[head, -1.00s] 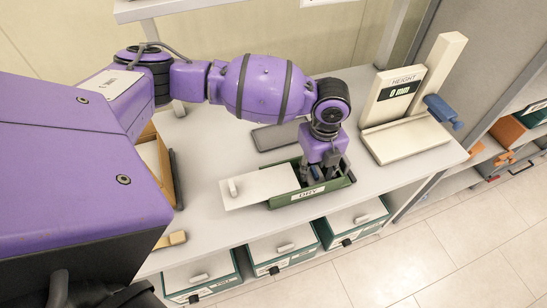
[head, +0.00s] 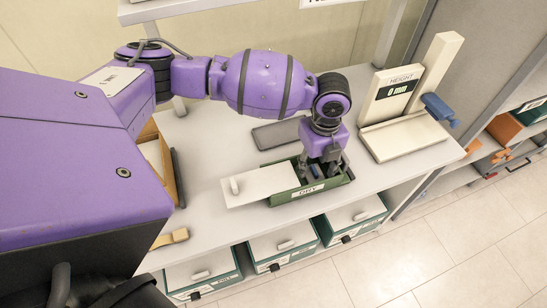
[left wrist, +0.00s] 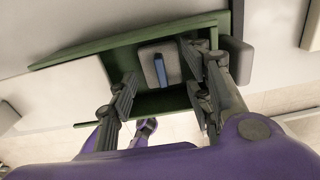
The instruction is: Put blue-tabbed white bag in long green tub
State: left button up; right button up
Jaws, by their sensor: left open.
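The long green tub (head: 333,187) with a DRY label stands near the front edge of the shelf. A pale lid or panel (head: 258,186) covers its left part. The blue-tabbed white bag (left wrist: 149,68) lies inside the open part of the tub in the left wrist view, its blue tab facing up. My left gripper (head: 323,168) points down over the tub. In the left wrist view its open fingers (left wrist: 163,95) are at either side of the bag's near side, apart from it. The bag is mostly hidden by the gripper in the head view. My right gripper is not in view.
A dark grey flat tray (head: 278,134) lies behind the tub. A height gauge (head: 392,105) reading 0 mm stands at the right. Green boxes with pale lids (head: 283,246) sit on the level below.

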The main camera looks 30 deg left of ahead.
aim_at(316, 168)
pick_arm(q)
jog(key=r, duration=0.2)
jog(key=r+p, duration=0.1)
jog(key=r, duration=0.1)
jog(key=r+p, duration=0.1)
jog(key=r, duration=0.1)
jog(key=shift+w, duration=0.4)
jog(key=r, duration=0.1)
jog(key=r+p, duration=0.1)
jog(key=r, duration=0.2)
jog(key=shift+s+r+p, duration=0.25)
jog(key=shift+r+p, duration=0.1)
jog(key=shift+p, duration=0.05)
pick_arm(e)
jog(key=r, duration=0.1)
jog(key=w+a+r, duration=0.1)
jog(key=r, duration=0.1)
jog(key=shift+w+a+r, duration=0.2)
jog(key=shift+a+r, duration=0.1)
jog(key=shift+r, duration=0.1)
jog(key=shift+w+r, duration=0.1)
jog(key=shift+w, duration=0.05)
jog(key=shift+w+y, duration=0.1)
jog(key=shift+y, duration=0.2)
